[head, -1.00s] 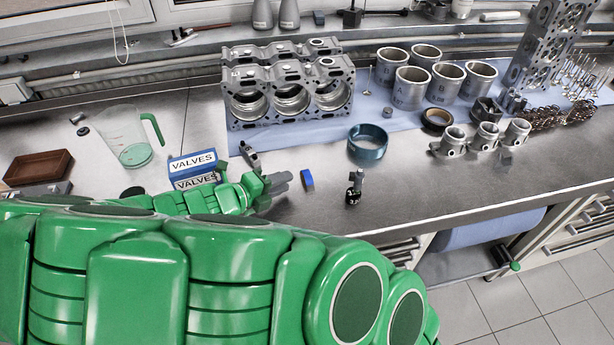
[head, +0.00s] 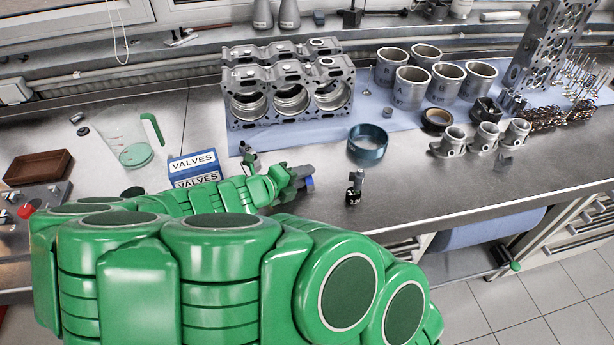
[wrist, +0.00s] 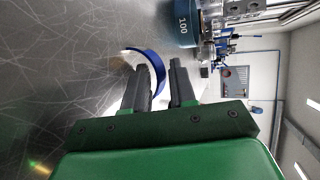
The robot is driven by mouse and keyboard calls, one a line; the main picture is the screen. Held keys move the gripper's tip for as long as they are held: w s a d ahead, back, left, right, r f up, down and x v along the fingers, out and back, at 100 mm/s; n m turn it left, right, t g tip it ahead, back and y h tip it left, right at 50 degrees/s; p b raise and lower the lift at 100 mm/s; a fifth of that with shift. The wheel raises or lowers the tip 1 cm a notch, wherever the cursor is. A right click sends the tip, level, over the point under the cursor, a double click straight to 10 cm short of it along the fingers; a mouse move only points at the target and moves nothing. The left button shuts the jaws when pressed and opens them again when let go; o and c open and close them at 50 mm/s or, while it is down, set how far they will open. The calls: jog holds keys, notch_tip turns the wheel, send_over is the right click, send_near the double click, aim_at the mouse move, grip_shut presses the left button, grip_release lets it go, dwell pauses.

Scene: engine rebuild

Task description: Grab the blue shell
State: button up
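The blue shell (wrist: 153,62) is a thin curved blue strip standing on the metal bench, seen right at the fingertips in the wrist view. One end curves out past the left finger and the other runs down between the two fingers. My gripper (wrist: 160,67) is open around part of it, with a gap to the right finger; contact with the left finger cannot be told. In the head view my gripper (head: 300,177) is low over the bench and hides most of the shell, leaving a small blue patch (head: 310,184) at its tip.
A teal ring (head: 368,143) stands behind and right of my gripper. A small dark part (head: 354,188) stands to the right. The VALVES boxes (head: 194,168) are at left, near my forearm. The engine block (head: 288,88) is behind. The bench front is clear further right.

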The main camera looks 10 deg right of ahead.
jog(key=shift+c, duration=0.2)
grip_shut()
